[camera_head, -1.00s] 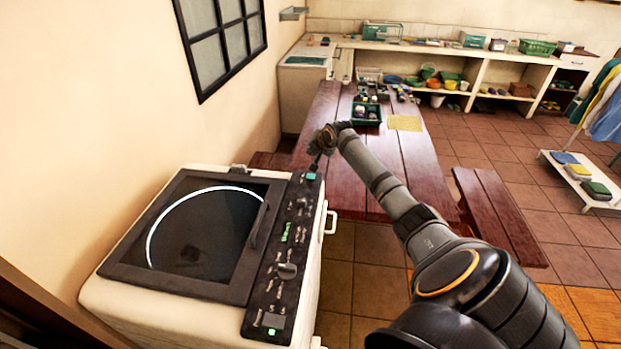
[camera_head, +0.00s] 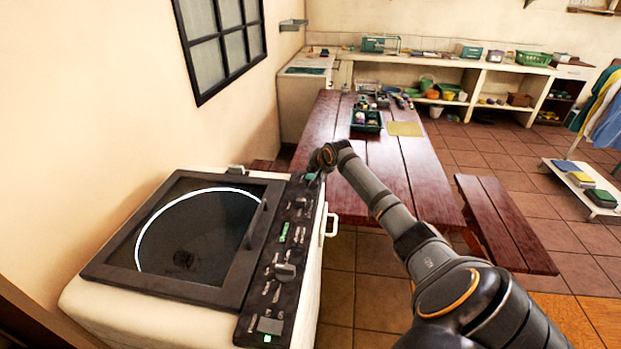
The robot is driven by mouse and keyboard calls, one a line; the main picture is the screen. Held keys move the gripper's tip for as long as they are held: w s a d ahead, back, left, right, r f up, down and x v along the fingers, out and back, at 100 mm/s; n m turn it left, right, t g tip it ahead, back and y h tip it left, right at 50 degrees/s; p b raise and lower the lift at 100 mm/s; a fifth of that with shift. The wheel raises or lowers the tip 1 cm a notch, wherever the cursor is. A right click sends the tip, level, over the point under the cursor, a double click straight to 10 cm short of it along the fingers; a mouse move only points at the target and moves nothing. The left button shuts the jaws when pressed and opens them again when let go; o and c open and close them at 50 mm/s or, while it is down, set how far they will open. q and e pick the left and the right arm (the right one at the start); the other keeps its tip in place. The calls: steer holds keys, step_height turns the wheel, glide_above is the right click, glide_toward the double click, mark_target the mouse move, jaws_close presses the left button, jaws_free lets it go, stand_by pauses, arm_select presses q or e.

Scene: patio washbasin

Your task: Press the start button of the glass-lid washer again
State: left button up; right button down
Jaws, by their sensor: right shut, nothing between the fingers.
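The glass-lid washer (camera_head: 70,309) stands at the lower left, white with a dark top. Its dark-framed glass lid (camera_head: 195,232) is closed, with a pale ring showing under the glass. A black control panel (camera_head: 262,290) runs along its right side, with knobs, a green lit strip (camera_head: 284,232) and a grey square button (camera_head: 270,326) at the near end. A small green button (camera_head: 310,176) sits at the panel's far end. My right gripper (camera_head: 315,170) is shut and empty, its tips right at this green button. I cannot tell whether they touch it. My left gripper is out of view.
A wooden table (camera_head: 405,175) with a green tray (camera_head: 366,127) stands behind the washer, and a bench (camera_head: 500,225) to its right. A white handle (camera_head: 331,224) sticks out from the washer's side. The tiled floor at the right is mostly clear.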

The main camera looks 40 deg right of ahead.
stand_by(1.0)
steer(key=shift+f, duration=0.15)
steer(key=shift+f, duration=0.25)
